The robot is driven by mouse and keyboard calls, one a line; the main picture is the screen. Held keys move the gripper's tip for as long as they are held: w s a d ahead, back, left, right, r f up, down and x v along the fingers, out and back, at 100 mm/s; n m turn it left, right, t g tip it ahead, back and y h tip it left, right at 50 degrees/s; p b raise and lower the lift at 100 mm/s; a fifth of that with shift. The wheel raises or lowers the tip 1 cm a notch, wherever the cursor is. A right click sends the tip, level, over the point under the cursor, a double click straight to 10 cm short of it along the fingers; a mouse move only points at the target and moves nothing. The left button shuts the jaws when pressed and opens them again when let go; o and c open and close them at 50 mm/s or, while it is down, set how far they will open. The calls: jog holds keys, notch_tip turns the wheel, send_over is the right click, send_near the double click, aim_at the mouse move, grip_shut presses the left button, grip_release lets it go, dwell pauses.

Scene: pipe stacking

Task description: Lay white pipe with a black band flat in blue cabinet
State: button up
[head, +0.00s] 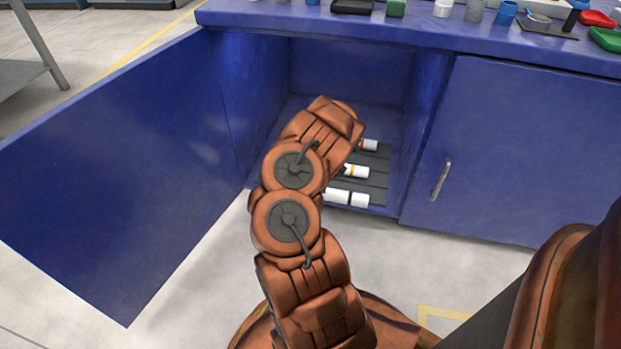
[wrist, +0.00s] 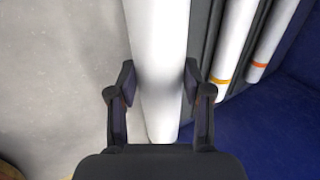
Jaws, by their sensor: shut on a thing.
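My gripper (wrist: 158,90) is shut around a white pipe (wrist: 158,40) in the wrist view, its fingers on either side. In the head view my arm hides the gripper. The frontmost white pipe (head: 360,199) there shows a thin dark band and matches the held pipe; the band is not visible in the wrist view. This pipe lies level at the front of the open blue cabinet (head: 345,65), over the front of its dark slotted rack (head: 376,180). Whether it touches the rack cannot be told.
A yellow-banded pipe (head: 355,171) and an orange-banded pipe (wrist: 262,50) lie parallel further inside. The open door (head: 120,170) stands left; a closed door (head: 500,150) is right. Small items crowd the blue countertop (head: 300,20).

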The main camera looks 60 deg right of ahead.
jog(key=w+d, duration=0.4)
jog(key=shift+w+f, duration=0.1)
jog(key=shift+f, duration=0.15)
jog(key=shift+w+d, duration=0.3)
jog(key=shift+d, duration=0.1)
jog(key=shift+w+d+p, duration=0.3)
jog(key=shift+w+d, duration=0.15)
jog(key=shift+w, duration=0.15)
jog(key=shift+w+d+f+p, duration=0.1)
jog(key=shift+w+d+p, duration=0.25)
jog(key=shift+d+p, duration=0.15)
jog(key=shift+w+d+f, duration=0.1)
jog(key=shift+w+d, duration=0.25)
jog(key=shift+w, duration=0.3)
jog(key=shift+f+b, duration=1.1)
jog(key=shift+f, duration=0.85)
jog(key=shift+r, duration=0.1)
jog(key=shift+w, duration=0.1)
